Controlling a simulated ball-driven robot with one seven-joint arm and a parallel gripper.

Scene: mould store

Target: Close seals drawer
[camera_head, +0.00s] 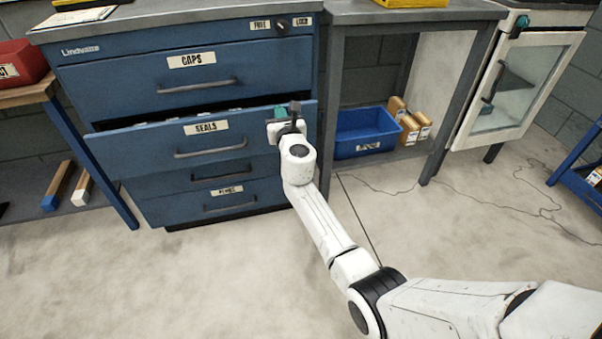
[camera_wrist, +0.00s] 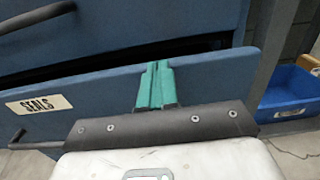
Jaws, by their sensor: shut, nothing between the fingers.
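The seals drawer (camera_head: 130,142) is blue with a white SEALS label and a dark bar handle (camera_head: 210,149). It stands partly pulled out of the blue cabinet, below the CAPS drawer (camera_head: 140,82). My gripper (camera_head: 283,111) is at the right end of the seals drawer's front. In the wrist view its teal fingers (camera_wrist: 157,70) are shut together with nothing between them. They overlap the upper edge of the drawer front (camera_wrist: 90,98), right of the SEALS label (camera_wrist: 40,104). I cannot tell whether they touch the panel.
A blue bin (camera_head: 365,130) and several tan-and-white bottles (camera_head: 408,128) stand on the low shelf right of the cabinet. A glass-door cabinet (camera_head: 515,85) is at the right. A red bin (camera_head: 22,62) is on the left bench. The floor in front is clear.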

